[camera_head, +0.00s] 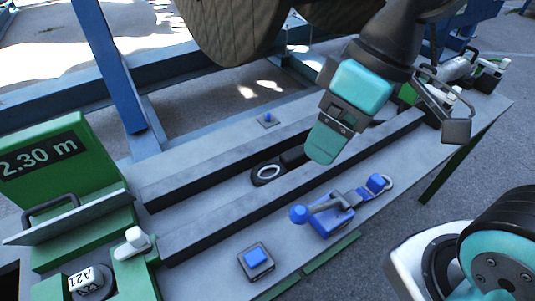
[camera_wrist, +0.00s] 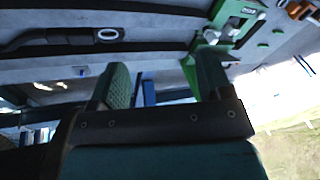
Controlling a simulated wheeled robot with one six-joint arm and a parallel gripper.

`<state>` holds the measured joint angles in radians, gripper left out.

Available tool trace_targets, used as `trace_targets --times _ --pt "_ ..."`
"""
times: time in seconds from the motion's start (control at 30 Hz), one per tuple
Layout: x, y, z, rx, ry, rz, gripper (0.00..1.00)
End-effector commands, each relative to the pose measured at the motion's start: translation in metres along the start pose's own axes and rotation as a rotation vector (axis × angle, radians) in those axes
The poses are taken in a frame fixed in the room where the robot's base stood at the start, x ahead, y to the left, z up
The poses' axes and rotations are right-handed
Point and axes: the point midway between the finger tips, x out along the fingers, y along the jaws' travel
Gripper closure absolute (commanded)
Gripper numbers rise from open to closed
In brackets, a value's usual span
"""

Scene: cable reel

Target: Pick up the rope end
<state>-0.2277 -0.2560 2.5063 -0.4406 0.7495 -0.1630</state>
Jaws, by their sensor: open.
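The rope end, a dark piece with a pale ring (camera_head: 268,173), lies in the channel between two dark rails on the bench. In the wrist view, what looks like the same ringed dark end (camera_wrist: 107,34) is at the upper left, outside the fingers. My gripper (camera_head: 324,146), teal and dark, hangs above the rails, to the right of and above the ring. In the wrist view its two fingers (camera_wrist: 163,82) stand apart with nothing between them. The rest of the rope toward the gripper is partly hidden.
The dark rails (camera_head: 215,215) flank the channel. A blue lever clamp (camera_head: 332,213) and blue button (camera_head: 256,257) are at the front. A green unit reading 2.30 m (camera_head: 45,150) stands left. The large reel (camera_head: 265,30) hangs behind. Metal fittings (camera_head: 455,125) crowd the right end.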

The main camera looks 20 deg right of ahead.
Motion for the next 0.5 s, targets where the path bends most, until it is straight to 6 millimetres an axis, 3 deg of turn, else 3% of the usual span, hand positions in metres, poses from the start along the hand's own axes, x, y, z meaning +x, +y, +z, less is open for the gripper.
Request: trace_targets --times 0.3,0.5 --pt "0.074 0.124 -0.082 -0.704 -0.184 0.101 0.28" --pt "0.112 0.180 -0.110 -1.043 -0.301 0.092 0.28"
